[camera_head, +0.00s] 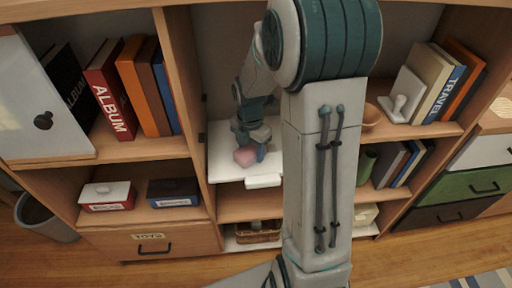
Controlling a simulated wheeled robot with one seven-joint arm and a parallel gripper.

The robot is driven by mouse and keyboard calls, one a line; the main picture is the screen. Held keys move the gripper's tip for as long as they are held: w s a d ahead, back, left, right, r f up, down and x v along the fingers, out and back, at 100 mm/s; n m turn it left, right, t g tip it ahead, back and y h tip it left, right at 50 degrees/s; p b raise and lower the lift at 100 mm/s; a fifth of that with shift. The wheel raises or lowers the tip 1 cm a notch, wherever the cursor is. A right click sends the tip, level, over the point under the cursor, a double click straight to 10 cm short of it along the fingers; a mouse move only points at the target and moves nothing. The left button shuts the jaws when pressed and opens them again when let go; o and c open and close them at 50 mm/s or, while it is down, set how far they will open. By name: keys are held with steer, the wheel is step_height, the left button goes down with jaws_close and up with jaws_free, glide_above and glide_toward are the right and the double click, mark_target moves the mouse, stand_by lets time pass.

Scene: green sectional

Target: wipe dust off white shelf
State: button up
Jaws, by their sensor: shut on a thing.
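The white shelf (222,165) is a flat white board in the middle bay of the wooden shelving unit. My gripper (249,148) is over it, shut on a pink sponge-like thing (245,157). The pink thing is at or just above the board's surface; I cannot tell whether it touches. A white block-like piece (263,181) shows at the board's front edge. My own arm hides the right part of the board. No dust can be made out at this size.
Books (107,88) stand in the upper left bay, beside a white door (36,105). Two small boxes (106,196) sit below. On the right are a bowl (371,116), a white ornament (398,106) and more books. A wooden divider (190,100) borders the board's left side.

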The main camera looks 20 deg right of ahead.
mark_target(238, 150)
steer(key=shift+w+a+p, duration=0.2)
steer(key=shift+w+a, duration=0.1)
steer(key=shift+a, duration=0.7)
steer(key=shift+w+a+p, duration=0.15)
steer(key=shift+w+a, duration=0.1)
steer(key=shift+a, duration=0.75)
steer(key=shift+s+d+f, duration=0.1)
steer(key=shift+d, duration=0.05)
